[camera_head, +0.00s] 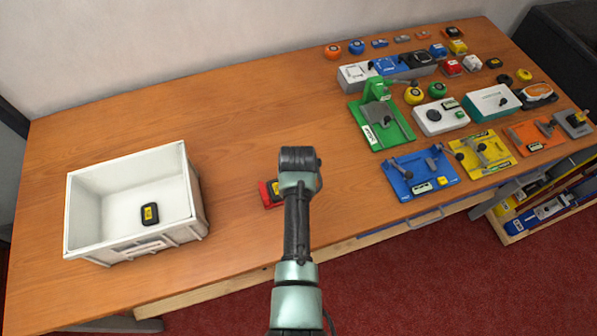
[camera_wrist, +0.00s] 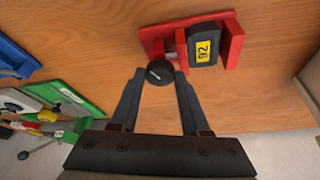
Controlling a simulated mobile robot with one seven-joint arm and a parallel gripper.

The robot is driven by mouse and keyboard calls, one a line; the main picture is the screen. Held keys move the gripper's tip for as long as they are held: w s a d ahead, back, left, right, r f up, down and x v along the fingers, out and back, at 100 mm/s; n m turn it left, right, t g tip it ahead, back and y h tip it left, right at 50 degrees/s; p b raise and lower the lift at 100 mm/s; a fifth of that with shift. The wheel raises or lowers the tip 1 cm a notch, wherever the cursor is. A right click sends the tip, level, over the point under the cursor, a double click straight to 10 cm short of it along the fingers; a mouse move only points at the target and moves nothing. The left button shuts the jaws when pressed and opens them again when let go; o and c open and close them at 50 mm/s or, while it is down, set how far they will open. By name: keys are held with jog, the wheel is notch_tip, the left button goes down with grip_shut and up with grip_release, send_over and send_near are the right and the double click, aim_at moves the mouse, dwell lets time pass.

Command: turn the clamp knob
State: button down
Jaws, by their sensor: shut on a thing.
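A red clamp (camera_wrist: 158,34) lies on the wooden bench. It holds a black block (camera_wrist: 203,45) with a yellow label reading 92 between its red walls. The black round clamp knob (camera_wrist: 159,72), with a pale line on its face, sits at the near side of the clamp. My gripper (camera_wrist: 160,77) is shut on the knob, one finger on each side. In the head view my arm hides the knob and my fingers; only the left part of the red clamp (camera_head: 266,196) and some of the block show.
A white bin (camera_head: 128,247) with a black yellow-labelled block (camera_head: 149,214) inside stands at the left. Green (camera_head: 392,137), blue (camera_head: 403,186) and yellow (camera_head: 470,165) fixtures and several small items crowd the right side. The bench between bin and fixtures is largely clear.

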jog(key=m, duration=0.1)
jog(key=m+h, duration=0.1)
jog(key=m, duration=0.1)
jog(key=m+b, duration=0.1)
jog(key=shift+w+a+f+m+h, duration=0.1)
jog(key=shift+a+m+h, duration=0.2)
jog(key=shift+h, duration=0.1)
jog(key=shift+m+g+h+b, duration=0.4)
jog(key=shift+m+b, duration=0.3)
jog(key=shift+m, duration=0.45)
jog(key=shift+m+g+h+b, duration=0.35)
jog(key=shift+m+b, duration=0.35)
jog(key=shift+m, duration=0.45)
jog(key=shift+c, duration=1.9)
grip_release()
jog(key=shift+r, duration=0.2)
jog(key=v, duration=1.2)
jog(key=shift+a+r+b, duration=0.15)
jog(key=shift+r+b, duration=0.2)
jog(key=shift+b, duration=0.1)
